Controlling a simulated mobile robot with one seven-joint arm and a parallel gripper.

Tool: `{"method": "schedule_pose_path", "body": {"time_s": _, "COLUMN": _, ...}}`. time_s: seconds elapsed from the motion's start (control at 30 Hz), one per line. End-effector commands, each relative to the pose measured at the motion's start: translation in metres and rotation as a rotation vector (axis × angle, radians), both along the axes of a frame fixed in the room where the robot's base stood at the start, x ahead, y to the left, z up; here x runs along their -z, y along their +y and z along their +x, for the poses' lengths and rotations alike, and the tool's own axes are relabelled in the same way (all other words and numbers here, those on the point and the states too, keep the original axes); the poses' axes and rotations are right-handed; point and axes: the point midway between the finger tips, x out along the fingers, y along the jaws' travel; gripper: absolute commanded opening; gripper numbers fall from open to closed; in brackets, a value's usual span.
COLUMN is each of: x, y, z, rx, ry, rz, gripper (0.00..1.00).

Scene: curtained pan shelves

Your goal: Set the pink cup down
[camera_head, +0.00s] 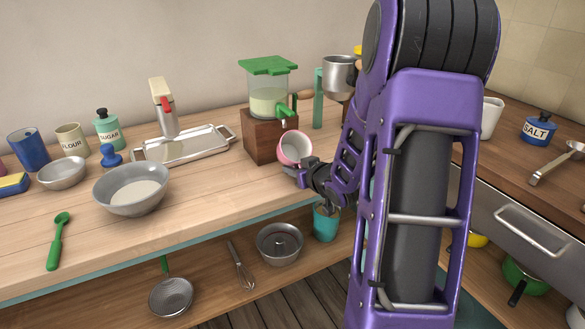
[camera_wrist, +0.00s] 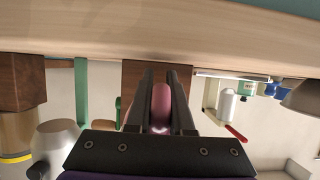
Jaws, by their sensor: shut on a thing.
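The pink cup (camera_head: 295,149) is held at the end of my arm in the head view, close to the front of the wooden dispenser base. It looks tilted, with its white inside showing. My gripper (camera_head: 308,172) is shut on it. In the wrist view, the pink cup (camera_wrist: 162,105) shows between the two dark fingers of my gripper (camera_wrist: 164,78). That view appears upside down, with the wooden counter across its top. I cannot tell whether the cup touches the counter (camera_head: 215,190).
A dispenser with a green lid (camera_head: 267,66) stands on a wooden block (camera_head: 262,140) just behind the cup. A metal tray (camera_head: 188,148) and a grey bowl (camera_head: 130,190) are to the left. Bare counter lies in front of the block.

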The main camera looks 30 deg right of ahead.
Motion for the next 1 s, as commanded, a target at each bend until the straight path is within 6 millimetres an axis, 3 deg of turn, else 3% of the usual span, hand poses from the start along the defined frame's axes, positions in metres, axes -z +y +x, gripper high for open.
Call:
{"method": "schedule_pose_path", "body": {"time_s": 0.8, "x": 0.012, "y": -0.001, "z": 0.000, "rx": 0.001, "ry": 0.001, "rz": 0.000, "gripper": 0.00}}
{"method": "schedule_pose_path", "body": {"time_s": 0.83, "x": 0.012, "y": -0.001, "z": 0.000, "rx": 0.001, "ry": 0.001, "rz": 0.000, "gripper": 0.22}}
{"method": "schedule_pose_path", "body": {"time_s": 1.0, "x": 0.013, "y": 0.000, "z": -0.001, "rx": 0.000, "ry": 0.003, "rz": 0.001, "gripper": 0.52}}
